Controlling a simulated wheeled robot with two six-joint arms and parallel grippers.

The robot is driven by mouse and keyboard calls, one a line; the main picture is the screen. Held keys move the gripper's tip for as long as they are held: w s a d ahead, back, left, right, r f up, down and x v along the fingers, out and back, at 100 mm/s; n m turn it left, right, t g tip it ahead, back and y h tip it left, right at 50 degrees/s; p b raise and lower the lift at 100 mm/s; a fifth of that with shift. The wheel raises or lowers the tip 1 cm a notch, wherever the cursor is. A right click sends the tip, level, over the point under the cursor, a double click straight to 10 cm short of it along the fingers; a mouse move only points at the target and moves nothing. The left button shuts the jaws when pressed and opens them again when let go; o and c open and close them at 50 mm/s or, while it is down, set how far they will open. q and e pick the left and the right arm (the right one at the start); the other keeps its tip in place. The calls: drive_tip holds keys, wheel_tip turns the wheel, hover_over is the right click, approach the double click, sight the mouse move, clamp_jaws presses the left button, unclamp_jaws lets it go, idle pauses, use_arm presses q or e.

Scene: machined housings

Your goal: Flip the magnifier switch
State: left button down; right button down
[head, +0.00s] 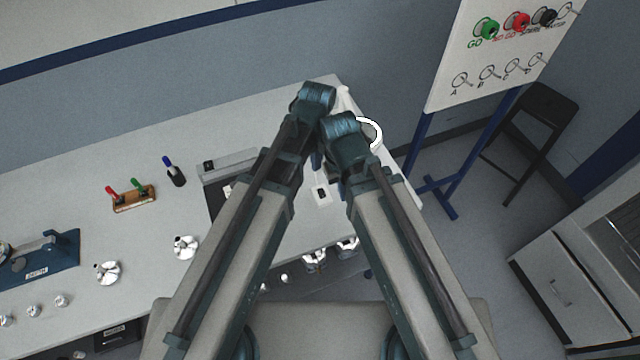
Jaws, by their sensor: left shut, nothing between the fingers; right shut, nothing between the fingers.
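The magnifier's white ring (375,133) shows in the head view at the bench's right end, partly covered by my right arm. A white base with a small dark square, perhaps the switch (321,193), lies on the bench between my two forearms. My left gripper (316,159) is shut and empty, pointing down above and close to that base; its tips are only partly visible. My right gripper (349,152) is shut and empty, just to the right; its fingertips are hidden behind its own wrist. I cannot tell whether either touches anything.
The bench (130,240) carries a wooden holder (134,199) with red and green handles, a dark bottle (174,172), metal housings (107,272) and a blue fixture (42,258). A white board (490,60) on a blue stand and a dark stool (535,115) are at right.

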use_arm(q)
drive_tip(key=m, duration=0.1)
drive_tip(key=w+m, duration=0.1)
drive_tip(key=d+m, duration=0.1)
drive_tip(key=m, duration=0.1)
drive_tip(key=shift+w+r, duration=0.1)
drive_tip(key=shift+w, duration=0.2)
use_arm(e)
drive_tip(key=shift+r, duration=0.1)
use_arm(q)
drive_tip(key=shift+s, duration=0.1)
